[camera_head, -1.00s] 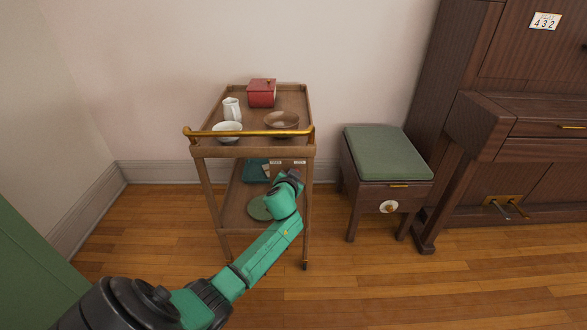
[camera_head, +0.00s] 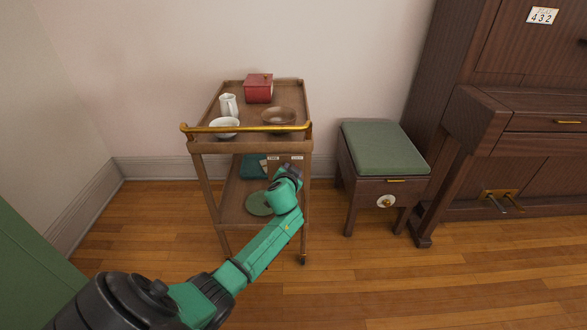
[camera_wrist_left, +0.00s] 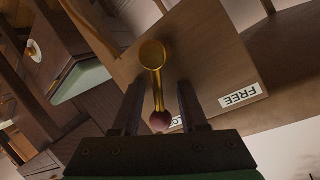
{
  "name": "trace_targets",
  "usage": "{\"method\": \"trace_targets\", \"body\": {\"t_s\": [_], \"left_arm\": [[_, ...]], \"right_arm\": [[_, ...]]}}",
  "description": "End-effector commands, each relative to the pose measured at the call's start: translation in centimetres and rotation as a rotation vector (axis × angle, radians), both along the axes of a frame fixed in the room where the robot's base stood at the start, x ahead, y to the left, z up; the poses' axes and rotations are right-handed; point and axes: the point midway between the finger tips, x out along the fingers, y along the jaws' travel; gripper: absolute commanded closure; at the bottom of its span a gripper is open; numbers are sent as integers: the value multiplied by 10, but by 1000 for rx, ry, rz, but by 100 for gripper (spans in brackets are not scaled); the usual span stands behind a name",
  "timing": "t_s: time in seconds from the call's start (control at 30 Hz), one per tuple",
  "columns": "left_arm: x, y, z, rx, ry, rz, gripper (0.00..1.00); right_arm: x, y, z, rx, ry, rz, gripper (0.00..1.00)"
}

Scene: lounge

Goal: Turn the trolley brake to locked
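The wooden trolley (camera_head: 200,175) stands against the wall. In the left wrist view its brake lever (camera_wrist_left: 157,88) is a brass arm with a round brass pivot and a dark red knob (camera_wrist_left: 160,121). A "FREE" label (camera_wrist_left: 240,95) sits to the right of the lever. A second label (camera_wrist_left: 177,122), mostly hidden behind a finger, lies beside the knob. My left gripper (camera_wrist_left: 161,86) is open, its fingers on either side of the lever with gaps visible. In the head view my left wrist covers the lever and gripper. My right gripper is not in view.
The trolley's top holds a red box (camera_head: 258,88), a white jug (camera_head: 228,105), a white bowl (camera_head: 224,127) and a brown bowl (camera_head: 278,116). A green plate (camera_head: 258,204) lies on the lower shelf. A green-cushioned stool (camera_head: 382,150) and a piano (camera_head: 490,130) stand right.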

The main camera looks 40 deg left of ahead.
Motion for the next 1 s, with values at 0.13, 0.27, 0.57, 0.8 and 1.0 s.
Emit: {"method": "trace_targets", "body": {"t_s": [0.13, 0.27, 0.57, 0.8, 1.0], "left_arm": [[-1, 1, -1, -44, -33, -1, 55], [-5, 6, -1, -207, -159, -3, 55], [-18, 23, -4, -657, -504, -6, 55], [-39, 23, 11, -855, -644, -4, 55], [-88, 10, 11, -852, -642, 0, 55]], "right_arm": [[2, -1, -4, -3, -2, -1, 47], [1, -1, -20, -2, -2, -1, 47], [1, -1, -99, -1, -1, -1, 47], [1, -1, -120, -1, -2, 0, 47], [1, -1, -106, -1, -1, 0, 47]]}}
